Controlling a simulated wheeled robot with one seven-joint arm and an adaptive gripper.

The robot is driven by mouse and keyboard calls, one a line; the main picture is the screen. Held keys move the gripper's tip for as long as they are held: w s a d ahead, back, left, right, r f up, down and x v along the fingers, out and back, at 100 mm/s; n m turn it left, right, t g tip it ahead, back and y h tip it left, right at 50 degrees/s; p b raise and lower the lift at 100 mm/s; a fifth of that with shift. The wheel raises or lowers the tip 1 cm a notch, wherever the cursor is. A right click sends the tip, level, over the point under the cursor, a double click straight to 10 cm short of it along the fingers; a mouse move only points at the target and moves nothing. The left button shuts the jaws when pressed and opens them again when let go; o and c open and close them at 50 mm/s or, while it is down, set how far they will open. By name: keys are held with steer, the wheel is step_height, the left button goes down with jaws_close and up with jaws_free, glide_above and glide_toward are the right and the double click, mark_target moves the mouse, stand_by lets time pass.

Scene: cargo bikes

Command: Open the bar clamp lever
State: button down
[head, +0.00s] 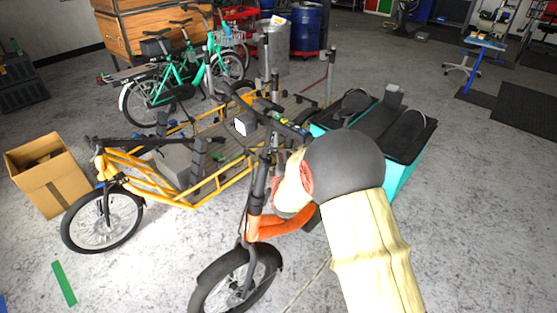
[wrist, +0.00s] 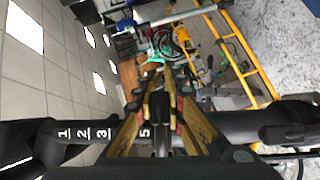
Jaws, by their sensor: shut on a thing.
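In the wrist view my gripper (wrist: 167,100) has its two yellow-brown fingers closed in toward each other over a dark handlebar (wrist: 85,132) marked with white numbers. A dark, narrow piece, apparently the bar clamp lever (wrist: 162,138), sits between the fingers. Its outline and angle are hard to make out against the black bar and clamp. In the head view my arm and dark wrist hide most of my gripper, beside the upper front of the orange-framed cargo bike (head: 267,228). The lever cannot be made out in that view.
A yellow cargo bike (head: 152,185) stands close on the left, with an open cardboard box (head: 62,193) beyond its front wheel. A turquoise cargo box (head: 402,172) lies behind my wrist. Green bikes (head: 165,84) stand at the back.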

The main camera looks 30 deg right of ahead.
steer(key=shift+s+r+p, duration=0.1)
steer(key=shift+s+p, duration=0.05)
steer(key=shift+p, duration=0.3)
stand_by(0.4)
steer(key=s+m+g+h+p, duration=0.7)
steer(key=g+p, duration=0.4)
steer(key=p, duration=0.8)
steer(key=shift+a+r+m+g+h+p, duration=0.35)
steer(key=shift+r+m+h, duration=0.15)
steer(key=shift+m, duration=0.1)
steer(key=c, duration=1.9)
jaws_free()
steer(key=shift+f, duration=0.1)
steer(key=shift+o, duration=0.5)
